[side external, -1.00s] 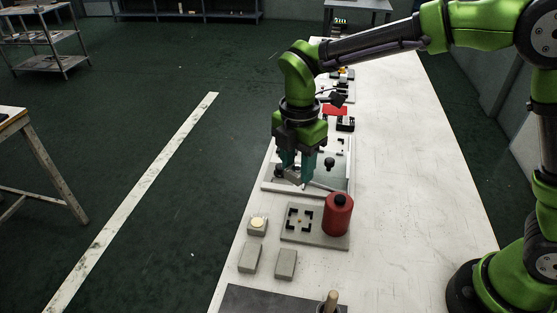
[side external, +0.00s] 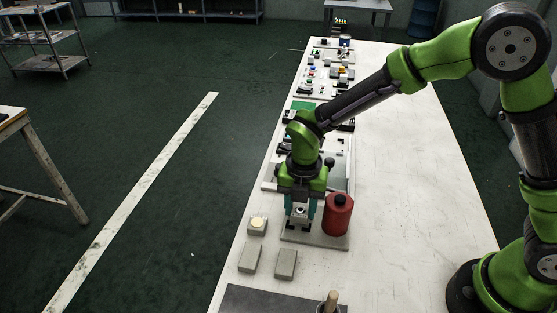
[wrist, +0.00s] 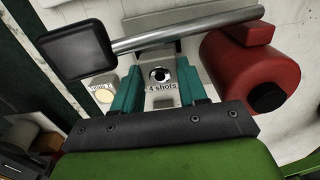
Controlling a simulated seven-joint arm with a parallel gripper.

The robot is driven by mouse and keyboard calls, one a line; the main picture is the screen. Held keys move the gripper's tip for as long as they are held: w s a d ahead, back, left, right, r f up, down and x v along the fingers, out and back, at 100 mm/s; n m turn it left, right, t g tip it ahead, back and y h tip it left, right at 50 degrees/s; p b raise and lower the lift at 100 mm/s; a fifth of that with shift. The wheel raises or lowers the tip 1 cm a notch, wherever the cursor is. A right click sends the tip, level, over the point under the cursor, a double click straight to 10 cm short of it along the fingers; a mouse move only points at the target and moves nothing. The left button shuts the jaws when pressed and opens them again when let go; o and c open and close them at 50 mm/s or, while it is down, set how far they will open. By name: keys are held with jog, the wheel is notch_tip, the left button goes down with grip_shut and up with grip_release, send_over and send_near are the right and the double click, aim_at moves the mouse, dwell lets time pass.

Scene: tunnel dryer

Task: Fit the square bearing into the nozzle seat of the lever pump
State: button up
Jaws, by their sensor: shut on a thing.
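My gripper (side external: 299,208) is shut on the square bearing (side external: 299,213), a small grey block with a round hole in its top. The bearing also shows between the teal fingers in the wrist view (wrist: 160,75). The lever pump has a grey base plate (side external: 325,240), a red cylinder (side external: 338,214) with a black cap, and a metal lever (wrist: 185,30) with a black pad (wrist: 78,52). The bearing is over the nozzle seat (side external: 291,227), a set of black corner brackets on the plate, mostly hidden by gripper and bearing. I cannot tell whether the bearing touches the seat.
A grey block with a cream disc (side external: 258,223) stands left of the plate. Two plain grey blocks (side external: 249,258) (side external: 286,263) lie in front. A dark mat (side external: 265,299) is at the near edge. The table's right side is clear.

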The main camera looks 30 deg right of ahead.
jog(key=shift+f, duration=0.6)
jog(key=o, duration=1.2)
jog(key=shift+f, duration=0.15)
